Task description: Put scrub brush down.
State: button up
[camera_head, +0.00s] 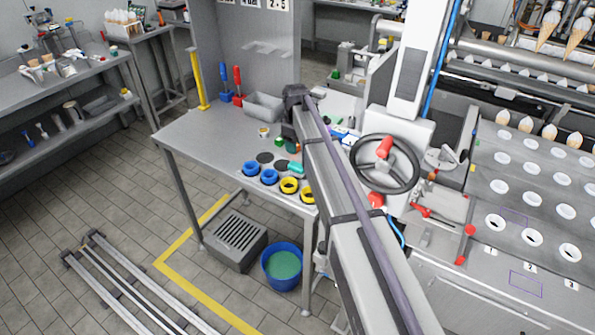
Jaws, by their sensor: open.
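A small teal object (296,169), which looks like the scrub brush, lies at the front of the grey metal table (205,140). It is small, and part of it may be hidden by my arm. My gripper (291,145) is at the end of my arm, just above and behind the teal object. My arm covers much of it, and its fingertips are hard to make out. It is open, and I see nothing held in it. I cannot tell whether it touches the teal object.
Blue rings (251,169) and yellow rings (289,186) line the table's front edge. A handwheel (384,163) stands right of my arm. The table's left part is clear.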

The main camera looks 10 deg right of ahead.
aim_at(297, 165)
notch_tip(297, 165, down, 10)
jog(key=b, duration=0.9)
jog(key=shift+s+d+f, duration=0.15)
jog(key=shift+f, duration=0.05)
jog(key=shift+r, duration=0.25)
jog(key=c, duration=0.8)
